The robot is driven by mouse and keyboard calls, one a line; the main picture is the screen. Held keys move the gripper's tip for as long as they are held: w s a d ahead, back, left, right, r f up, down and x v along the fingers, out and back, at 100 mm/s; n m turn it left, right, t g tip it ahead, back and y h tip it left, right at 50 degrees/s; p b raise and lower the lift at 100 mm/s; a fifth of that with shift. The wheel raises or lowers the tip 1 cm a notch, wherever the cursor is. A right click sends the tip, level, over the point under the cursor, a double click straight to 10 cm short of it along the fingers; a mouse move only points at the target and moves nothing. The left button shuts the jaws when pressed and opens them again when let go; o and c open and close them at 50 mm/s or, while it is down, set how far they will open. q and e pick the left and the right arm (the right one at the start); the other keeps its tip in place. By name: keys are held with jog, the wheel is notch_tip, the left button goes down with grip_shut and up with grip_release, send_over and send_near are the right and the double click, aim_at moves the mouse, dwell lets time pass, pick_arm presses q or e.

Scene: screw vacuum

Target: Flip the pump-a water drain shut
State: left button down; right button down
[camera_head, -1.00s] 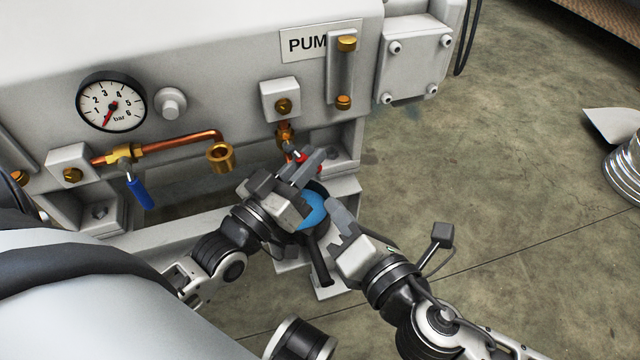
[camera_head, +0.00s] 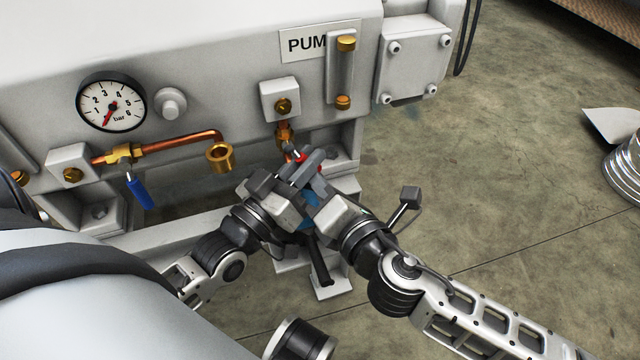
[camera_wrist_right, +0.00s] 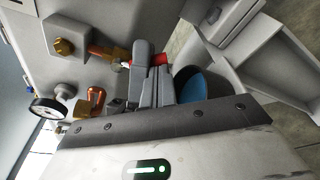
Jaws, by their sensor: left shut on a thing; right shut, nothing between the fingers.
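The pump's water drain is a brass valve (camera_head: 284,135) under a square grey block, with a red handle (camera_head: 299,157) mostly hidden by my fingers. The red handle also shows in the right wrist view (camera_wrist_right: 158,58), close to the fingers. My left gripper (camera_head: 306,166) is shut at the valve, apparently on the red handle; the exact grip is hidden. My right gripper (camera_head: 314,184) is shut and empty, just below and right of the left gripper's fingers. In the head view the two grippers overlap, so I cannot tell whether they touch.
A dark round container with blue inside (camera_wrist_right: 194,86) is below the valve. A blue-handled valve (camera_head: 139,192), an open brass pipe end (camera_head: 219,157) and a pressure gauge (camera_head: 111,102) are to the left.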

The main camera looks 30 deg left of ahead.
pick_arm(q)
jog(key=c, duration=1.4)
grip_release()
jog(key=shift+d+r, duration=0.1)
jog(key=shift+v, duration=4.05)
jog(key=shift+d, duration=0.1)
